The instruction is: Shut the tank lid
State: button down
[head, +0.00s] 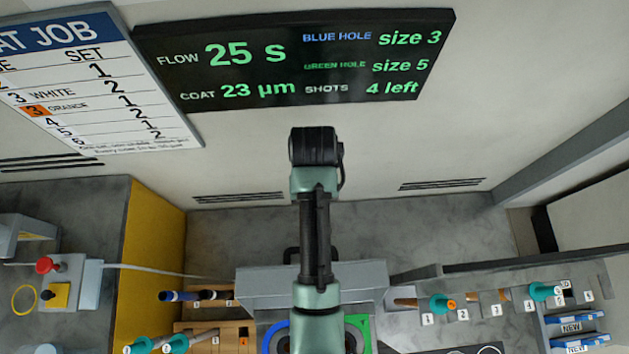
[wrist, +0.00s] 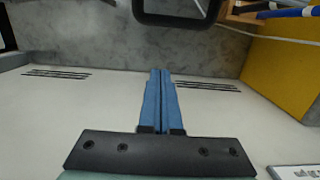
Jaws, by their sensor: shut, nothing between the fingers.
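A black handle (head: 290,256) shows at the panel's upper edge. In the wrist view a dark rounded loop (wrist: 143,12), probably this handle, is cut off at the top edge. My gripper (wrist: 159,72) is shut and empty, its blue fingers together and apart from the loop. Its fingers cannot be made out in the head view.
A yellow panel (head: 148,245) stands to the left. Wooden racks with rods (head: 210,332) are left of the tank, and more rods (head: 440,304) are at right. A control box with a red button (head: 44,265) is at far left. The floor behind the tank is clear.

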jog(key=s+f+p, duration=0.2)
jog(key=s+f, duration=0.2)
jog(key=f, duration=0.1)
jog(key=shift+s+p, duration=0.2)
jog(key=shift+p, duration=0.1)
dwell(0.5)
